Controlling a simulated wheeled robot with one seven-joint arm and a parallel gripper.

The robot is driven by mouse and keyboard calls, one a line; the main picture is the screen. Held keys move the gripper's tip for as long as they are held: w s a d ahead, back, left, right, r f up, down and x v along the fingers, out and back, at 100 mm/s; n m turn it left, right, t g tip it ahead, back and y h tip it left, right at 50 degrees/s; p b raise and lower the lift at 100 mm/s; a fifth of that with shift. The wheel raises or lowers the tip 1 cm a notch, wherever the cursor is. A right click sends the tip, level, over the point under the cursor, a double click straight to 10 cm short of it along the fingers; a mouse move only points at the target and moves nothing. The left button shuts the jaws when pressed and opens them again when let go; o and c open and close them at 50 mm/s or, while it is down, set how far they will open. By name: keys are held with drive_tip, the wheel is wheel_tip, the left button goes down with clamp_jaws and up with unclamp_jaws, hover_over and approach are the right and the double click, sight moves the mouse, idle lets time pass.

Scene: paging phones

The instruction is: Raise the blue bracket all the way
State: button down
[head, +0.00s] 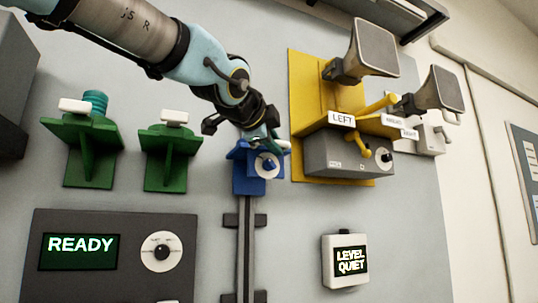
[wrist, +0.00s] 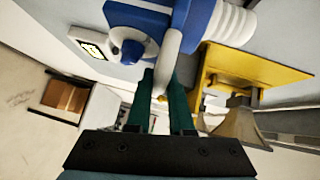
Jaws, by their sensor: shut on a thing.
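The blue bracket (head: 243,181) sits at the upper end of the visible dark vertical rail (head: 245,250) and carries a white disc with a blue knob. My gripper (head: 277,146) is at its upper right side, and my wrist partly covers its top. In the wrist view, the blue bracket (wrist: 140,17) fills the top. My gripper's two green fingers (wrist: 166,92) reach up to it, shut on a white part of it. The exact contact is partly hidden by the fingers.
A yellow panel (head: 300,110) with horns and a grey box (head: 348,154) stands close on the right. Two green brackets (head: 90,150) are on the left. A READY panel (head: 110,284) is at lower left, and a LEVEL QUIET display (head: 345,262) at lower right.

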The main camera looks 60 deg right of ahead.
drive_tip(key=shift+w+r, duration=0.1)
drive_tip(key=shift+r, duration=0.4)
drive_tip(key=shift+r, duration=0.15)
drive_tip(key=c, duration=0.8)
unclamp_jaws()
drive_tip(key=shift+f, duration=0.2)
drive_tip(key=shift+a, duration=0.25)
drive_tip(key=s+a+r+b, duration=0.1)
drive_tip(key=a+b, duration=0.1)
drive_tip(key=a, duration=0.8)
drive_tip(key=shift+r, duration=0.2)
drive_tip(key=shift+a, duration=0.15)
